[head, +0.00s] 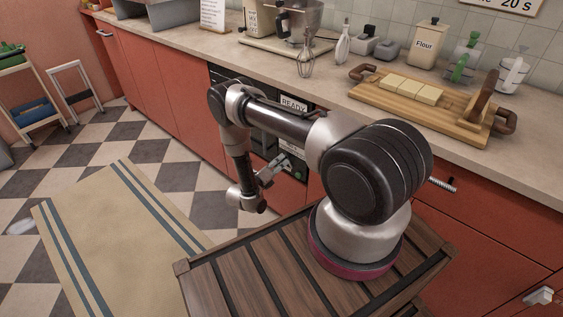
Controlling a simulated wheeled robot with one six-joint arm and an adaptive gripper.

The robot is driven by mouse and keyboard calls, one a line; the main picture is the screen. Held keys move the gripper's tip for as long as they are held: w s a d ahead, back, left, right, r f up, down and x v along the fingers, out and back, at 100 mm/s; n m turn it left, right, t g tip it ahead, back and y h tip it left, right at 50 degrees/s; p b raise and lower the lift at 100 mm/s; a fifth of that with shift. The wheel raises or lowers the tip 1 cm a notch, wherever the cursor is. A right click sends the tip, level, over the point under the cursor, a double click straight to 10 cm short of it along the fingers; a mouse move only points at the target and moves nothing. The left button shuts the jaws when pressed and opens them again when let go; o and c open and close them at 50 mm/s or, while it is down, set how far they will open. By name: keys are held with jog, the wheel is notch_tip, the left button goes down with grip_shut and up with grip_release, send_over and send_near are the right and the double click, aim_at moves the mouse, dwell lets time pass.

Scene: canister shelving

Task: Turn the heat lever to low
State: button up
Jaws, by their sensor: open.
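A dark built-in unit (262,138) with a READY sign (293,103) is set into the red cabinet front below the counter. My arm crosses in front of it and covers much of it. My gripper (287,165) is open near the lower right part of the unit's front. A small green spot (298,175) shows on the unit just beside it. I cannot make out the heat lever or its setting, nor whether my gripper touches anything.
The counter above holds a wooden board (400,97) with pale blocks, a Flour canister (424,45), a whisk (306,58) and a mixer (290,22). A striped rug (120,235) lies on the checkered floor.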

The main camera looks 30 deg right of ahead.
jog(key=v, duration=0.9)
jog(key=shift+a, duration=0.1)
